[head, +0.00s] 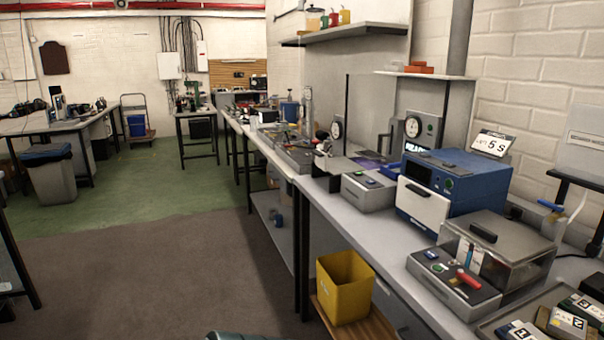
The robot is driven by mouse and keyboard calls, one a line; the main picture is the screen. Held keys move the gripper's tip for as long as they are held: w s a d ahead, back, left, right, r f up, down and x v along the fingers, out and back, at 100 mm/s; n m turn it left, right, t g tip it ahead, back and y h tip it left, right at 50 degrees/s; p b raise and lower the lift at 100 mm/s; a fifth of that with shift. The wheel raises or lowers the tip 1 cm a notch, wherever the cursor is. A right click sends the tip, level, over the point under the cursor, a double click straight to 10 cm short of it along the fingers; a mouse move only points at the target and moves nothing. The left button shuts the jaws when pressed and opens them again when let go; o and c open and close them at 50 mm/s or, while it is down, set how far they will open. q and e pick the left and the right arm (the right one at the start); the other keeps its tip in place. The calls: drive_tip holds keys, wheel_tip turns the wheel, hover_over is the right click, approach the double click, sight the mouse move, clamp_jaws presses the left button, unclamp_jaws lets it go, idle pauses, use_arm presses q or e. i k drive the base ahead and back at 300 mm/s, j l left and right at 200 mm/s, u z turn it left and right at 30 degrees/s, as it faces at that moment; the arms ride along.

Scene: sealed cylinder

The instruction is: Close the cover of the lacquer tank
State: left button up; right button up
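A clear-walled box (515,268) stands on the right bench and looks like the lacquer tank, though I read no label on it. A grey top panel with a black handle (482,232) lies roughly flat over it. I cannot tell from here whether this cover is fully shut or leaves a gap. In front of the box is a grey control unit (453,281) with a green button and a red lever. Neither of my grippers can be made out. A small dark shape at the bottom edge is too cut off to identify.
A blue machine (455,182) with a white front panel stands behind the box, with a "5 s" sign above it. A tray of labelled packs (548,322) is at the lower right. A yellow bin (345,287) stands below the bench. The floor to the left is open.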

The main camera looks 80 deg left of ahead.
sight(336, 165)
drive_tip(key=k+u, duration=0.1)
drive_tip(key=u, duration=0.3)
drive_tip(key=j+u, duration=0.15)
drive_tip(key=u, duration=0.25)
drive_tip(key=k+j+u, duration=0.1)
drive_tip(key=u, duration=1.3)
